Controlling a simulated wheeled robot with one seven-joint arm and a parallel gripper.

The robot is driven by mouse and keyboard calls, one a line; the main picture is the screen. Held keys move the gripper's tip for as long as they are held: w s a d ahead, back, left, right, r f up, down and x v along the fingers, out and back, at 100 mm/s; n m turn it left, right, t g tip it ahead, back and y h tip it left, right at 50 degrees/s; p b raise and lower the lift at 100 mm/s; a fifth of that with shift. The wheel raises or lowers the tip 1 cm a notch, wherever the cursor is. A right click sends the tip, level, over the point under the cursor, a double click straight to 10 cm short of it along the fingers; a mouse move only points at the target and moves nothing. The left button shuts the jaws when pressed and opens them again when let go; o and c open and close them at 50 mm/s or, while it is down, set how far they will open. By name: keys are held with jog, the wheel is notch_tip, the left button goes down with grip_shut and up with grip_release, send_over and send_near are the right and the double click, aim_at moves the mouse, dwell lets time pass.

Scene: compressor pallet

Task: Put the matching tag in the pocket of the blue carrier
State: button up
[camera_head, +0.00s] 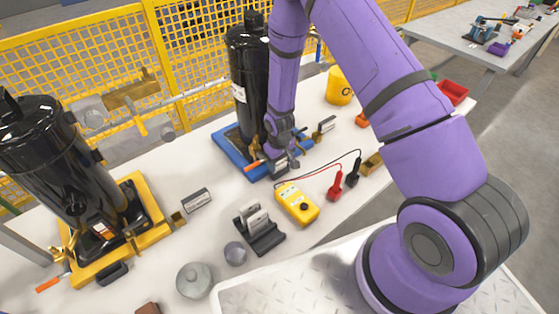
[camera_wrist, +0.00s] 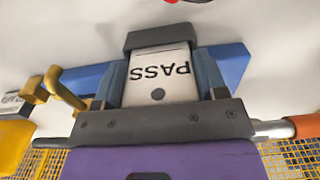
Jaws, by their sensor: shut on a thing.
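My gripper (camera_head: 281,157) is shut on a white tag (camera_wrist: 158,72) that reads PASS, upside down in the wrist view, with a dark dot or hole below the word. The tag sits between the two fingers (camera_wrist: 161,80). A dark grey pocket (camera_wrist: 160,38) borders the tag's far edge; I cannot tell how far the tag is inside it. The blue carrier (camera_head: 233,160) stands under the rear black compressor (camera_head: 247,75) and also shows behind the fingers in the wrist view (camera_wrist: 232,62). In the head view my gripper is at the carrier's front edge and hides the pocket.
A dark rack (camera_head: 266,240) holds pale tags. A yellow meter (camera_head: 297,204) with red and black leads lies near my gripper. A yellow carrier (camera_head: 155,232) with another black compressor (camera_head: 50,150) stands left. A labelled block (camera_head: 197,201) and grey round parts (camera_head: 194,280) lie between.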

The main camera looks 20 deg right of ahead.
jog(key=shift+f, duration=0.2)
jog(key=o, duration=1)
jog(key=c, duration=0.4)
jog(key=shift+r, duration=0.1)
jog(key=shift+r, duration=3.35)
